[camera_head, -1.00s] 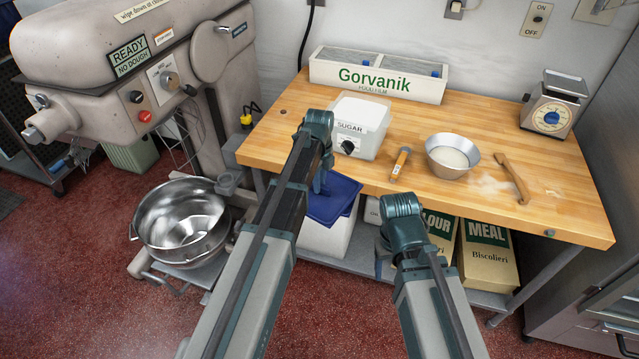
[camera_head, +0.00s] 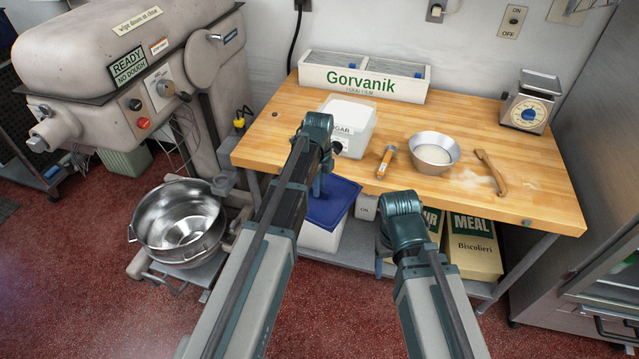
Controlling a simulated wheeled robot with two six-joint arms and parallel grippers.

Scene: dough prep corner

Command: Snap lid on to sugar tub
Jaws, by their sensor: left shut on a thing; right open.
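The sugar tub (camera_head: 362,141) is white and stands on the wooden table, its top uncovered and white inside. My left arm hides part of its SUGAR label. A blue lid (camera_head: 335,205) is held by my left gripper (camera_head: 321,187), in front of the table's front edge and below the tabletop in the picture. The gripper is shut on it, and the arm hides the lid's left part. My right gripper (camera_head: 381,262) is to the right of the lid, mostly behind its own wrist; it is open and apart from the tub and lid.
On the table (camera_head: 285,135) are a Gorvanik box (camera_head: 361,84) at the back, an orange-handled tool (camera_head: 386,160), a metal bowl (camera_head: 434,168), a wooden tool (camera_head: 491,172) and a scale (camera_head: 531,103). A mixer (camera_head: 95,60) stands left. A white bin (camera_head: 320,238) and MEAL bag (camera_head: 472,240) sit below.

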